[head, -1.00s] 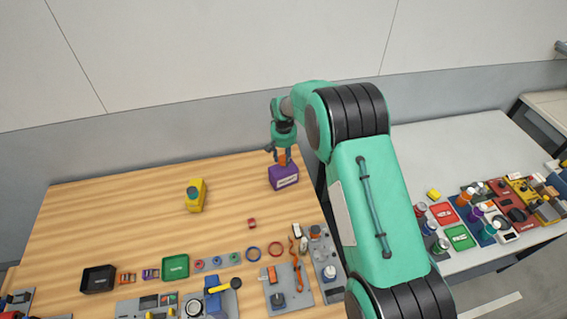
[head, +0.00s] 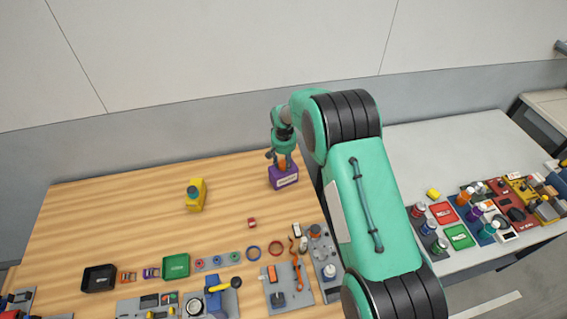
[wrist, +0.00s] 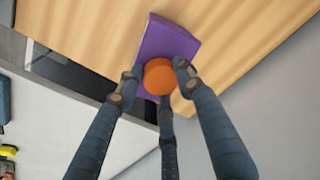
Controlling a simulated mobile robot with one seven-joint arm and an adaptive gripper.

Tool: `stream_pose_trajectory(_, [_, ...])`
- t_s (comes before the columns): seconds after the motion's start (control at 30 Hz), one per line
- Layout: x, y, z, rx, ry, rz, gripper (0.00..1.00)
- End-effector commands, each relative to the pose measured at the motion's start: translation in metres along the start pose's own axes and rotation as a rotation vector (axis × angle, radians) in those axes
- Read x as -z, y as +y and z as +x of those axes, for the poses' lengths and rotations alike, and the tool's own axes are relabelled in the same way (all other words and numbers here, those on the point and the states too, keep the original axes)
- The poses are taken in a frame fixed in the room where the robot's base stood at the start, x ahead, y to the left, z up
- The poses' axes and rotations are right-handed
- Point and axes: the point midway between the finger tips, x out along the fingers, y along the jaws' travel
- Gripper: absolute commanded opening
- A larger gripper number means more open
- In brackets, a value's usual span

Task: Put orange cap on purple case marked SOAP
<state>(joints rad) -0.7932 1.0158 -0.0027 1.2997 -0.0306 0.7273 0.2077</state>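The orange cap (wrist: 158,76) sits between the fingertips of my gripper (wrist: 160,82), which are closed around its sides. In the head view the cap (head: 283,163) is right at the top of the purple case (head: 284,179). The purple case also shows in the wrist view (wrist: 165,40), behind the cap. A white label with dark lettering is on its front, too small to read. My gripper (head: 282,157) points down over the case. I cannot tell whether the cap touches the case.
A yellow case with a teal top (head: 195,195) stands left on the wooden table. A small red block (head: 252,223) lies in front of the purple case. A black tray (head: 99,279), a green tray (head: 176,266) and several parts line the front. The table's middle is mostly clear.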

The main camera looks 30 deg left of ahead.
Motion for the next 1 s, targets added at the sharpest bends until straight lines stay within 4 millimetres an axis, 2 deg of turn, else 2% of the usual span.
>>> stream_pose_trajectory(0.03, [0.000,0.000,0.000,0.000,0.000,0.000,0.48])
stream_pose_trajectory(0.07, [0.000,0.000,0.000,0.000,0.000,0.000,0.54])
stream_pose_trajectory(0.1, [0.000,0.000,0.000,0.000,0.000,0.000,0.55])
stream_pose_trajectory(0.43, [0.000,0.000,-0.001,0.000,0.000,0.000,0.55])
stream_pose_trajectory(0.63, [0.000,0.000,-0.008,0.000,0.000,0.000,0.55])
stream_pose_trajectory(0.87, [0.001,0.000,-0.032,0.000,0.002,0.000,0.55])
stream_pose_trajectory(1.0, [0.001,0.000,-0.052,0.000,0.002,0.000,0.55])
